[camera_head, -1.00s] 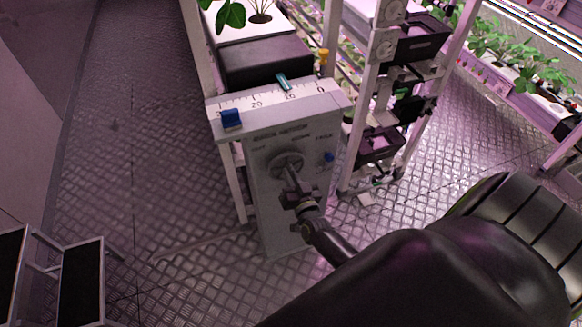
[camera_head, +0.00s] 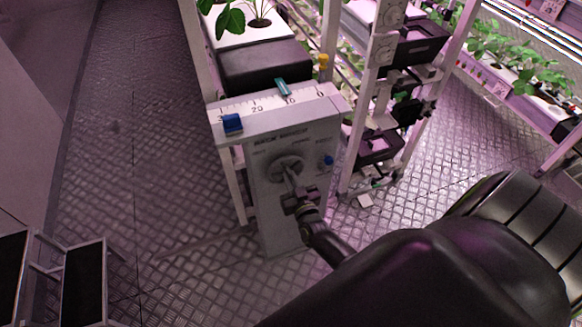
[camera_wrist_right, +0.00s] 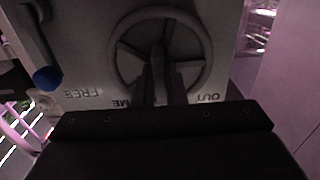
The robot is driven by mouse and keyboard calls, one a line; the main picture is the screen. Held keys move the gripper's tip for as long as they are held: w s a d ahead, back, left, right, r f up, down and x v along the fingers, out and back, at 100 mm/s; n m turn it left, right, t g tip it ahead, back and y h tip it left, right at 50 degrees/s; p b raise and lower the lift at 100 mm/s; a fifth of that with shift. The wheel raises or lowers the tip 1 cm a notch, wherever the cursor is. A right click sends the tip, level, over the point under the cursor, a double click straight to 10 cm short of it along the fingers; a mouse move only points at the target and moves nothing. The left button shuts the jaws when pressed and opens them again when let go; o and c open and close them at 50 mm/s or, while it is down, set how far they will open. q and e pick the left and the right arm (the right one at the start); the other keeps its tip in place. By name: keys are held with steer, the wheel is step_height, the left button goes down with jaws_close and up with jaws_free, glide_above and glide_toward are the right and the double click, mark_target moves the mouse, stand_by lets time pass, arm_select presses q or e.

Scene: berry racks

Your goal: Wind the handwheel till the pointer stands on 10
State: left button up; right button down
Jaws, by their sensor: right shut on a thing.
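The handwheel (camera_head: 285,163) is a grey spoked wheel on the front of a light panel box (camera_head: 280,235). It also shows in the right wrist view (camera_wrist_right: 117,60). My right gripper (camera_head: 290,178) is shut on the handwheel. In the right wrist view its fingers (camera_wrist_right: 158,75) reach over the lower rim towards the hub and hide part of the wheel. The teal pointer (camera_head: 282,87) stands at the scale (camera_head: 240,108) on top of the box, very near the 10 mark, perhaps slightly towards 20. My left gripper is out of view.
A blue block (camera_head: 232,123) sits at the scale's 30 end. A blue-knobbed lever (camera_head: 327,160) is right of the wheel, also in the wrist view (camera_wrist_right: 45,78). A black trough (camera_head: 265,65) is behind the scale.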

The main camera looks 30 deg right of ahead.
steer(key=shift+f, duration=0.15)
steer(key=c, duration=1.5)
jaws_free()
steer(key=shift+s, duration=0.1)
steer(key=b+v, duration=0.2)
steer(key=v, duration=1.5)
steer(key=shift+s, duration=0.15)
